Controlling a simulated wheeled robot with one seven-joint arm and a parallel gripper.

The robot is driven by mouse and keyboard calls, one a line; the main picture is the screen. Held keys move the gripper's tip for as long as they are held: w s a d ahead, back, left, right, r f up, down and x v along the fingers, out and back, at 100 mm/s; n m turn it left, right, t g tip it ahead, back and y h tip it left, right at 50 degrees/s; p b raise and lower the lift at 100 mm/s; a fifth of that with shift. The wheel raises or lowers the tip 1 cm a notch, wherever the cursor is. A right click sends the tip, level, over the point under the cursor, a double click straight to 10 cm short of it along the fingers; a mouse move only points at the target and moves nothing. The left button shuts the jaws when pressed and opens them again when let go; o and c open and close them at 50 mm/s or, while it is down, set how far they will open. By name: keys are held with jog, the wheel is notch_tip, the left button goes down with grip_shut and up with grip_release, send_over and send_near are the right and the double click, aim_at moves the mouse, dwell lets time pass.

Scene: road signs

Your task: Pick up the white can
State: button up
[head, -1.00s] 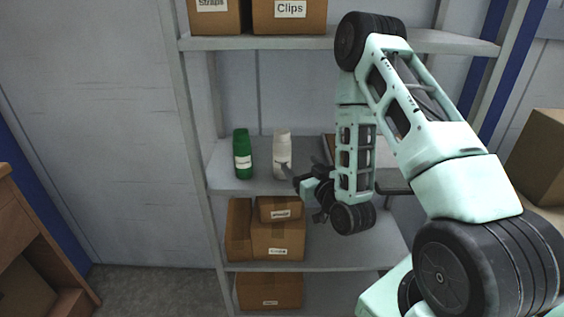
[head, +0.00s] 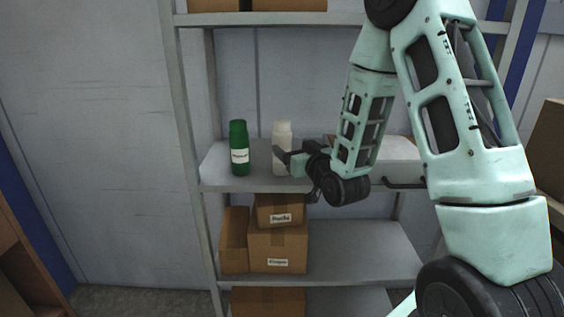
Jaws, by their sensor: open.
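The white can (head: 282,132) stands upright on the middle shelf (head: 222,180), right of a green can. My gripper (head: 280,156) comes in from the right, its fingers at the lower part of the white can. It is open. A finger covers part of the can's lower side, and I cannot tell whether the fingers are around the can or only in front of it.
The green can (head: 239,140) stands upright close on the left. A box-like thing with a dark handle (head: 403,183) sits to the right behind my arm. Cardboard boxes (head: 278,246) fill part of the shelf below. The shelf above holds boxes too.

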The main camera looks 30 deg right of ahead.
aim_at(288, 142)
jog(key=shift+w+f+b, duration=0.2)
jog(key=shift+w+b, duration=0.05)
jog(key=shift+b, duration=0.65)
jog(key=w+p, duration=0.1)
jog(key=w+r, duration=0.1)
jog(key=w, duration=0.1)
jog(key=shift+d+p, duration=0.15)
jog(key=shift+p, duration=0.25)
jog(key=w, duration=0.1)
jog(key=w+p, duration=0.1)
jog(key=w, duration=0.1)
jog(key=shift+w+r+p, duration=0.25)
jog(key=shift+w+p, duration=0.05)
jog(key=shift+w+d+f, duration=0.1)
jog(key=shift+w, duration=0.45)
jog(key=c, duration=1.3)
jog(key=shift+c, duration=0.3)
